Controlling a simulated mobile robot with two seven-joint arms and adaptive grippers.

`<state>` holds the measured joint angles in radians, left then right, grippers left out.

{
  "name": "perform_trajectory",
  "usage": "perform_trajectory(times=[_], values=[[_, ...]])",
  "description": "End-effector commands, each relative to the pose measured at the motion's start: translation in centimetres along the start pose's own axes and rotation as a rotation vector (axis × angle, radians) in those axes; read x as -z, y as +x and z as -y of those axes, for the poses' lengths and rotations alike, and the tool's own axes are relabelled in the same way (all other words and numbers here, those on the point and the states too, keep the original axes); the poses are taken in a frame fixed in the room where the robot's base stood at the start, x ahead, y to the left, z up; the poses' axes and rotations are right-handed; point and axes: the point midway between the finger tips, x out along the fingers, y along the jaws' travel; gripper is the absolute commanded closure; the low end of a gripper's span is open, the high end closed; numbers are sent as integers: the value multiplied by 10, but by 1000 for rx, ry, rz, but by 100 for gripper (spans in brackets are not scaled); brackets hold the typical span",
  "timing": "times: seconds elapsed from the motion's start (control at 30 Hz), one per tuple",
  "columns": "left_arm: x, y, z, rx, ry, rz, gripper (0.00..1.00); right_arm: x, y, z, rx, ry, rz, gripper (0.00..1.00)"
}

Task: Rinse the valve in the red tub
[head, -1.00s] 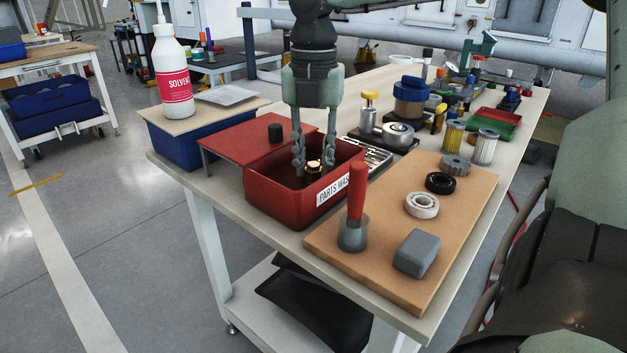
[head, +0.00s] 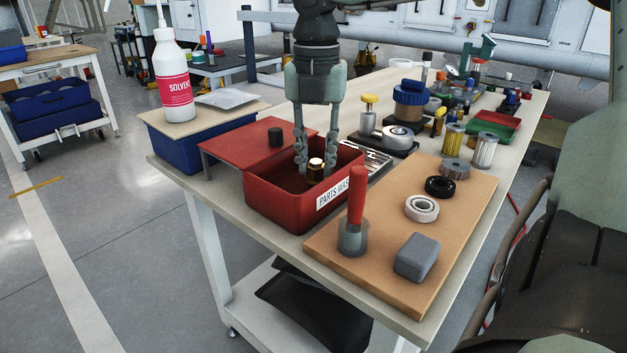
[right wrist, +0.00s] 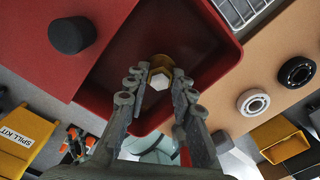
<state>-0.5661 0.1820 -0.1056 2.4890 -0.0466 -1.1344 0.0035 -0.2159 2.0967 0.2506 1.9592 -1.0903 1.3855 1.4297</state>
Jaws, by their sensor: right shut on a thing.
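The red tub (head: 275,205), labelled as a parts wash, stands on the workbench in the head view, its inside dark. My right gripper (head: 317,160) points down into the tub, its fingers shut on the small brass valve (head: 315,174). The right wrist view shows the valve (right wrist: 159,79) between the fingertips (right wrist: 157,90), over the tub floor (right wrist: 190,45). I cannot tell whether the valve touches the floor or any liquid. My left gripper is not in view.
A red lid (head: 240,142) with a black knob (head: 275,136) lies left of the tub. A solvent bottle (head: 172,75) stands behind it. A tan board (head: 385,240) at right holds a red-handled brush (head: 355,195), a grey block (head: 416,254) and bearings (head: 421,207).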

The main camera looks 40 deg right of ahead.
Motion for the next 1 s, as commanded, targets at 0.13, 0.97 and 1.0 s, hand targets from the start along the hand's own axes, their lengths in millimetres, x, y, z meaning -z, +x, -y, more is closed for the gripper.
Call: perform_trajectory(times=[0.13, 0.97, 1.0], values=[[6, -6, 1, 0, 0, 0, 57, 0, -14, 0, 0, 1, 1, 100], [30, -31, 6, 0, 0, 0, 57, 0, -72, 0, 0, 1, 0, 100], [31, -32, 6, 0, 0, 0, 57, 0, -74, 0, 0, 1, 0, 100]])
